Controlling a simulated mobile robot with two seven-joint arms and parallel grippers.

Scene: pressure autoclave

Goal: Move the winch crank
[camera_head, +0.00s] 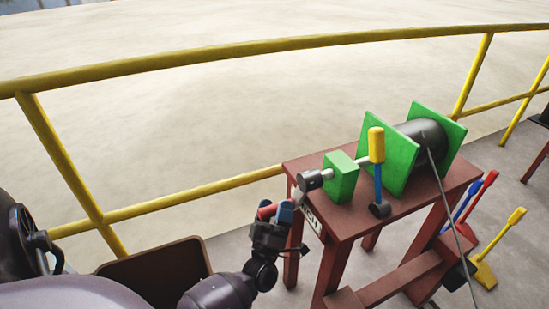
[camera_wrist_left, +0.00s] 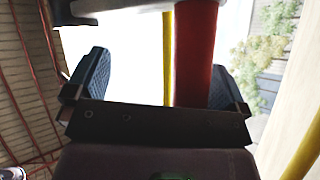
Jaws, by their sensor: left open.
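The winch stands on a dark red table, with a black drum (camera_head: 424,135) between green plates (camera_head: 389,152) and a green block (camera_head: 341,177) beside them. A dark crank hub (camera_head: 311,180) sits on the shaft's left end. The crank's red handle (camera_head: 266,211) sticks out at my left gripper (camera_head: 284,212). In the left wrist view, the red handle (camera_wrist_left: 196,55) runs between the two spread fingers of the left gripper (camera_wrist_left: 158,88), nearer the right finger. The gripper is open, and I cannot tell whether a finger touches the handle. My right gripper is out of view.
A lever with a yellow grip (camera_head: 376,145) and blue shaft stands on the red table (camera_head: 420,205). Yellow railing (camera_head: 190,190) runs behind. A brown bin (camera_head: 155,270) is at lower left. A cable (camera_head: 450,205) hangs from the drum.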

